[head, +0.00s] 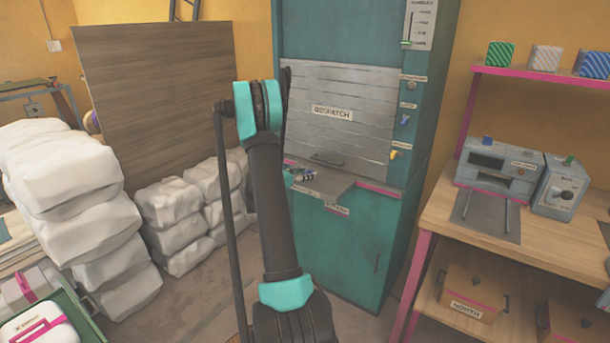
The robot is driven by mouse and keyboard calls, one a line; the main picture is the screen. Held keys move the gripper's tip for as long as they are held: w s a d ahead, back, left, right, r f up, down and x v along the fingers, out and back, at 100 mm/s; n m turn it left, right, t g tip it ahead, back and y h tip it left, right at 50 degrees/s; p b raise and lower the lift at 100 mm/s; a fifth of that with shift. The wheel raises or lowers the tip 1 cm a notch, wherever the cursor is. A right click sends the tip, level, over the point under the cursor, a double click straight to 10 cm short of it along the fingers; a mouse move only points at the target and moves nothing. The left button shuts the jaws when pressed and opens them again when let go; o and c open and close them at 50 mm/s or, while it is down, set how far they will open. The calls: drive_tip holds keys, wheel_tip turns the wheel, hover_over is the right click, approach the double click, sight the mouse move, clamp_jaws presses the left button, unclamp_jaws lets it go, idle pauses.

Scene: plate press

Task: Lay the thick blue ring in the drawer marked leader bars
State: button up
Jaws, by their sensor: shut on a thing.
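My gripper (302,174) shows small and partly hidden beyond my arm, just over the grey ledge (330,189) of the teal cabinet. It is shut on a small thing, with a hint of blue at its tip. It is too small to tell if this is the thick blue ring. I cannot make out a drawer marked leader bars. Small labels on the ledge's front are too small to read.
The teal cabinet (352,245) has a slatted shutter (355,135) marked DISPATCH. White sacks (70,175) are stacked at left by a wooden board (150,75). At right, a workbench (570,240) carries grey devices (497,165). Patterned blocks (546,58) stand on the pink shelf.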

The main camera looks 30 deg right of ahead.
drive_tip(key=shift+f, duration=0.1)
drive_tip(key=o, duration=1.2)
drive_tip(key=shift+o, duration=0.2)
